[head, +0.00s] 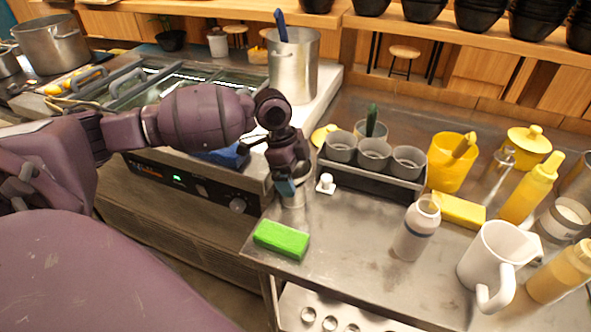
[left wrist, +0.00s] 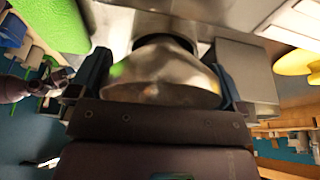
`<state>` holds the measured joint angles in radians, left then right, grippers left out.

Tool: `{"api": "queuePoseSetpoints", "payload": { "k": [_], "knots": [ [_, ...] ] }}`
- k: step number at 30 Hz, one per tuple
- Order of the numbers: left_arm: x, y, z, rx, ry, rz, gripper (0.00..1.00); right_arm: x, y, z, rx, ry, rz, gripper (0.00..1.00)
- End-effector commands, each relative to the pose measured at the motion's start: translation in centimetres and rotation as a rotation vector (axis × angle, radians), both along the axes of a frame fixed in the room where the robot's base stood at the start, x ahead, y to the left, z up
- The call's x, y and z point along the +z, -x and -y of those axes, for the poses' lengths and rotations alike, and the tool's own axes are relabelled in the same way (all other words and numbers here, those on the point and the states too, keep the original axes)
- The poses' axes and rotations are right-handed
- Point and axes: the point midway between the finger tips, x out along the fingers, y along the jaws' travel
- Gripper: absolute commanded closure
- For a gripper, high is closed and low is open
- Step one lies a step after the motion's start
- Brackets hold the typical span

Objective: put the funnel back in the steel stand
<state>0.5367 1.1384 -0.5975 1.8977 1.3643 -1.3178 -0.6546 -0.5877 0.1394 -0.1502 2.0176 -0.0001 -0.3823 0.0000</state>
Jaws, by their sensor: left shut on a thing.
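My left gripper (head: 287,184) points down at the left end of the steel counter. In the left wrist view its two blue fingers (left wrist: 159,85) are shut on the sides of the steel funnel (left wrist: 165,75). A steel piece, which looks like the stand (head: 297,198), shows under the gripper in the head view. In the left wrist view a dark round edge lies right behind the funnel. I cannot tell whether the funnel is seated in the stand. My right gripper (left wrist: 55,85) seems to show small at the left of the wrist view; its jaws are unclear.
A green sponge (head: 281,239) lies in front of the gripper. A small white knobbed item (head: 326,184) and a dark rack of grey cups (head: 374,156) stand close on the right. The cooker (head: 205,184) is on the left. A white bottle (head: 417,230) stands further right.

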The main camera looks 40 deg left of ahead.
Motion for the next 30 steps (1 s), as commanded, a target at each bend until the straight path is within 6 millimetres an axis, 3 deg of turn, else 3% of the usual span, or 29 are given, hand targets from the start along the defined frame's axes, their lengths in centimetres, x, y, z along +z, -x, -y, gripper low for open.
{"api": "queuePoseSetpoints", "payload": {
  "k": [12,13,14,30],
  "knots": [
    [-0.61,0.01,0.02,-0.001,0.000,0.001,0.18,-0.20,0.08,0.12,0.003,0.004,-0.003,0.00],
    [-0.61,0.01,0.02,-0.001,0.000,0.000,0.03,-0.20,0.09,0.14,0.004,0.005,-0.003,0.00],
    [-0.61,0.01,0.02,-0.001,0.000,0.000,0.00,-0.20,0.09,0.15,0.004,0.005,-0.003,0.00],
    [0.10,0.00,0.03,0.000,0.000,0.002,0.00,0.57,-0.13,0.23,0.006,0.007,0.006,0.00]
  ]
}}
